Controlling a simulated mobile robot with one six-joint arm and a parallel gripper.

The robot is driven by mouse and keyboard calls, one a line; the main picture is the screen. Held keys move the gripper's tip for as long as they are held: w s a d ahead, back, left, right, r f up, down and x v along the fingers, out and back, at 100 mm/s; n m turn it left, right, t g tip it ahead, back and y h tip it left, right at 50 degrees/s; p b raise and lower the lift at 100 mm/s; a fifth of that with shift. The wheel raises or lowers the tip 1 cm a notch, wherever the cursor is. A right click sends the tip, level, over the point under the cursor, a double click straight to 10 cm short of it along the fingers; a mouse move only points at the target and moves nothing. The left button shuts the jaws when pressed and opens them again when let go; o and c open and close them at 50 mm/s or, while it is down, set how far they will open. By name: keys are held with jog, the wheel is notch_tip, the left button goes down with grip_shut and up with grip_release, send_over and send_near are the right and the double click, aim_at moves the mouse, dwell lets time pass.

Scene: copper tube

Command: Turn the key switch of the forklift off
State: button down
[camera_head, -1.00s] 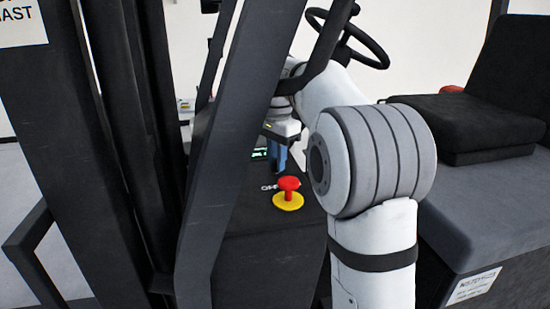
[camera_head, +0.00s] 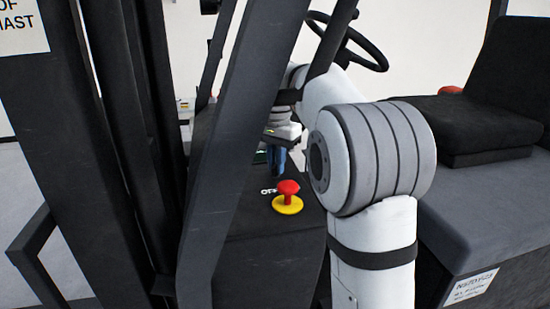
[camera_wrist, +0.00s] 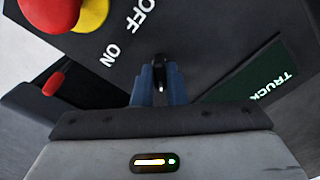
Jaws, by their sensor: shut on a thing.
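The key switch (camera_wrist: 159,68) shows in the wrist view as a small dark key on the dark console (camera_wrist: 205,45). My gripper (camera_wrist: 158,88) is shut on it, with a blue finger on each side. The white OFF marking (camera_wrist: 148,16) is up and left of the key, and the ON marking (camera_wrist: 109,56) is to its left. In the head view my gripper (camera_head: 276,162) points down at the console behind the red button, and the key is hidden there. I cannot tell which marking the key points at.
A red mushroom button (camera_head: 288,188) on a yellow base (camera_head: 288,205) stands close in front of my gripper. A dark mast post (camera_head: 235,130) rises just left. The steering wheel (camera_head: 350,40) and seat (camera_head: 470,125) are behind and right.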

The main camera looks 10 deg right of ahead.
jog(key=n+p, duration=0.1)
jog(key=n, duration=0.3)
jog(key=shift+r+n+p, duration=0.1)
jog(key=shift+n+p, duration=0.2)
jog(key=shift+p, duration=0.1)
jog(key=n+p, duration=0.1)
jog(key=n, duration=0.3)
jog(key=shift+n, duration=0.3)
jog(key=c, duration=1.5)
grip_release()
jog(key=shift+o, duration=0.2)
notch_tip(320, 180, up, 7)
jog(key=shift+r, duration=0.2)
